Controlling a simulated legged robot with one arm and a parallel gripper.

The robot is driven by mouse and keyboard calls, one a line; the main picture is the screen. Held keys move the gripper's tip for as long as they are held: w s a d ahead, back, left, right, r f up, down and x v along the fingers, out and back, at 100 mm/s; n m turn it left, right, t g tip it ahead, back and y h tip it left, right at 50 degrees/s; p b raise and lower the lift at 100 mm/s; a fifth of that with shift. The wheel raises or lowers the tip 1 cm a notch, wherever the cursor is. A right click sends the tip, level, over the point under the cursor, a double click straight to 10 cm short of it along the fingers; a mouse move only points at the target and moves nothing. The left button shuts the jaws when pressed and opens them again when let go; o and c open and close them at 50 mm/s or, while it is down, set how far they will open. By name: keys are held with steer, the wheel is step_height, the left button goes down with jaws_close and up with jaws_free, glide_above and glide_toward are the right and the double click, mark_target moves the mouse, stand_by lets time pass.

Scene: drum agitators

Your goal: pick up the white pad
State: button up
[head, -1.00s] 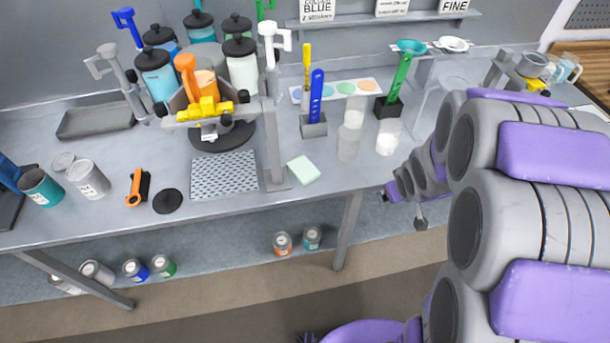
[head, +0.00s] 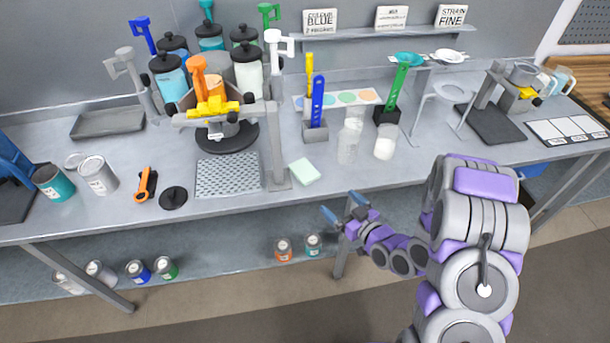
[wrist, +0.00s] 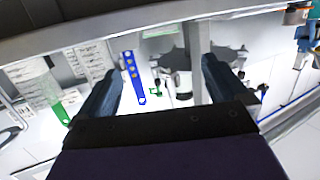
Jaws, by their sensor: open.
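The white pad (head: 304,172) is a small, pale, slightly greenish block. In the head view it lies flat on the table near the front edge, just right of the grey stand's foot. My gripper (head: 343,205) is in front of the table edge, to the right of and nearer than the pad, apart from it. Its two blue-tipped fingers are spread with nothing between them. In the wrist view my gripper (wrist: 160,85) shows two dark fingers apart. I cannot make out the pad in the wrist view.
A grey stand post (head: 274,145) and a perforated plate (head: 228,175) are left of the pad. Clear cups (head: 348,146) stand behind and right of it. The table's front strip (head: 350,178) right of the pad is clear. Cans (head: 283,249) sit on the lower shelf.

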mark_target(309, 175)
steer(key=b+x, duration=0.3)
steer(key=x, duration=1.4)
steer(key=shift+w+a+b, duration=0.15)
steer(key=shift+a+b, duration=0.05)
steer(key=shift+b, duration=0.1)
steer(key=shift+c, duration=0.2)
steer(key=shift+f, duration=0.1)
steer(key=c, duration=1.1)
steer(key=shift+o, duration=0.2)
